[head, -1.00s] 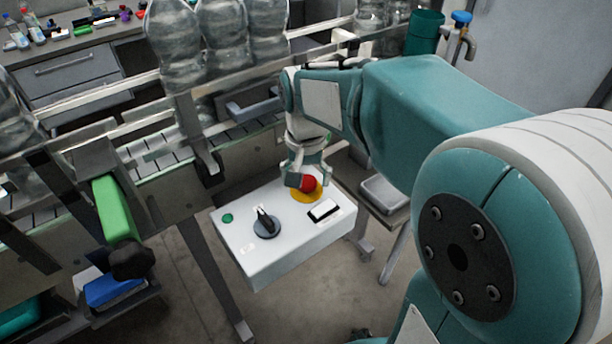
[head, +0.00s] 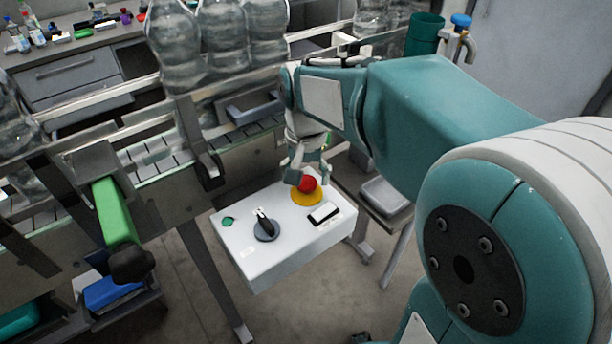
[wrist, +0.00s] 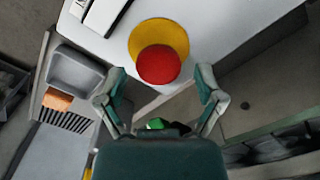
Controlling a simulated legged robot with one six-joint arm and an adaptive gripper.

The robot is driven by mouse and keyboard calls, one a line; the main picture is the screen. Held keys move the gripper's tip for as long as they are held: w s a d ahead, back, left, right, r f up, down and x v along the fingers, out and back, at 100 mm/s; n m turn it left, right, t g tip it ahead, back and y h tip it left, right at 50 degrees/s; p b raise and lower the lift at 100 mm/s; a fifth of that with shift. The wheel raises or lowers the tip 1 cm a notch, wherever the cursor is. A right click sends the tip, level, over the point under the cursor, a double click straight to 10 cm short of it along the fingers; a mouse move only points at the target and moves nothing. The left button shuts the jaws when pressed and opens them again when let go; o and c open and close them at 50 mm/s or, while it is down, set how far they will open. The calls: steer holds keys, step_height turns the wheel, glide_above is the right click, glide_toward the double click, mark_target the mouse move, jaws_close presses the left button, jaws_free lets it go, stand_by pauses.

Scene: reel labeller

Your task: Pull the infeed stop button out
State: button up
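The infeed stop button is a red mushroom head (head: 308,184) on a yellow disc (head: 306,197), on the far right part of a white control box (head: 262,272). In the wrist view the red head (wrist: 158,64) covers the lower part of the yellow disc (wrist: 160,32). My gripper (head: 308,178) is at the button from behind. In the wrist view my gripper (wrist: 160,88) has its fingers spread wide, one on each side and just below the red head. A gap shows between each finger and the head, and nothing is held.
The box also carries a black selector knob (head: 265,226), a green button (head: 228,221) and a black-and-white rocker (head: 324,213). A conveyor with large clear bottles (head: 222,40) runs behind. A grey tray (head: 386,196) stands right of the box.

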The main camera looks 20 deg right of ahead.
mark_target(307, 184)
stand_by(0.3)
step_height(307, 184, up, 12)
stand_by(0.4)
steer(key=shift+f, duration=0.1)
steer(key=s+f+n+t, duration=0.2)
steer(key=s+f, duration=0.2)
steer(key=s, duration=0.3)
steer(key=s+f+n+t, duration=0.3)
steer(key=s+f, duration=0.1)
steer(key=s, duration=0.3)
steer(key=shift+s+d+f+t, duration=0.2)
steer(key=shift+s+f+t, duration=0.1)
steer(key=shift+f, duration=0.1)
